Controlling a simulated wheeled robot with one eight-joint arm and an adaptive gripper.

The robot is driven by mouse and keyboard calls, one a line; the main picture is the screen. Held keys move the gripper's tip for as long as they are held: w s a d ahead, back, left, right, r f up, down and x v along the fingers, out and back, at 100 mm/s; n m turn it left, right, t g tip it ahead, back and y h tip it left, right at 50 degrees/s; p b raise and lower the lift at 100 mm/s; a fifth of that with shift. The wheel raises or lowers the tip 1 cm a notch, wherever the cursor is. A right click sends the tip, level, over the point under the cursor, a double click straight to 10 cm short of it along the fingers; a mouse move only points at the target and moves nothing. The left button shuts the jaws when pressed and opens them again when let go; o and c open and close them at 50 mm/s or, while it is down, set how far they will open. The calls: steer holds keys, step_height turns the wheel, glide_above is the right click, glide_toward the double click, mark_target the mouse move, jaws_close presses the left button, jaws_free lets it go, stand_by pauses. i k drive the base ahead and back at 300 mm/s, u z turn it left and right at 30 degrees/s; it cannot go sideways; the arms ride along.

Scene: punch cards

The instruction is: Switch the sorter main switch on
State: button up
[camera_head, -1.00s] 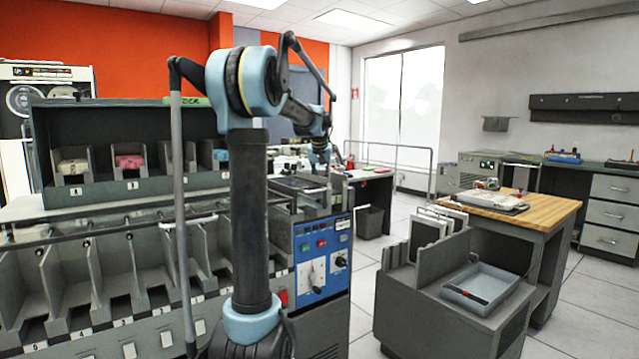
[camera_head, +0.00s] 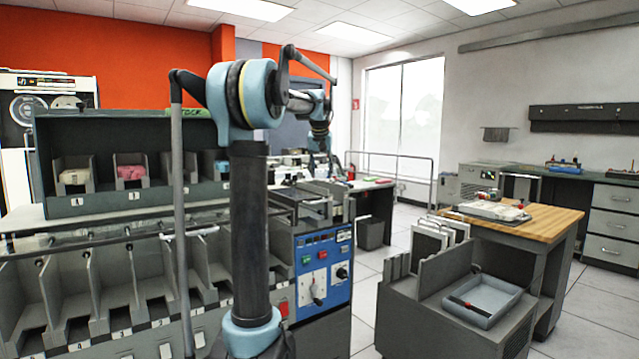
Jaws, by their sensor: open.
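The sorter's blue control panel (camera_head: 325,268) is on the end face of the grey sorter, right of my arm's column. It carries a row of small displays, a green and a red button, a white plate with a lever (camera_head: 318,297) and a dark rotary knob (camera_head: 342,272). Which of these is the main switch, and its position, I cannot tell. My gripper (camera_head: 323,165) is at the end of my arm, well above the panel and apart from it. It is small in view but open and appears empty.
The sorter's open card pockets (camera_head: 90,290) run to the left. A grey cabinet with a blue-grey tray (camera_head: 482,300) stands right of the panel, with open floor between. A wood-topped table (camera_head: 550,222) is behind it. A red button (camera_head: 284,309) sits left of the panel.

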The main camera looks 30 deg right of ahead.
mark_target(284, 309)
steer(key=k, duration=0.95)
